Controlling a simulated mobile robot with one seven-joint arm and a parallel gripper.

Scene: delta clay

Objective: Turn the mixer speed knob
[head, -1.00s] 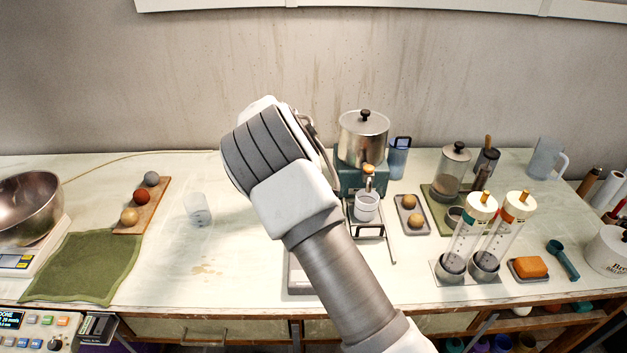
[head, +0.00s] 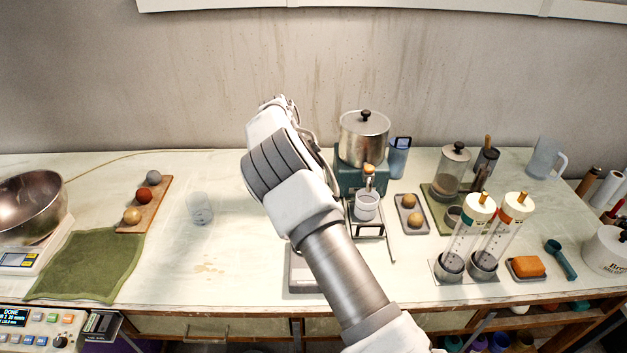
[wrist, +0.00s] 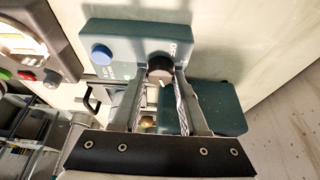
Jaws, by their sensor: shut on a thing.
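In the wrist view, the teal mixer body (wrist: 135,35) has a round black speed knob (wrist: 160,69) with a pale mark and white printing beside it. My gripper (wrist: 160,76) is shut on the knob, with one finger on each side. A blue button (wrist: 101,54) sits to the left of the knob on the same panel. In the head view, a teal machine (head: 347,180) stands under a steel pot, partly behind my arm. My fingers and the knob are hidden there by my own arm.
A grey panel (wrist: 62,62) with red and green buttons is close on the left in the wrist view.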

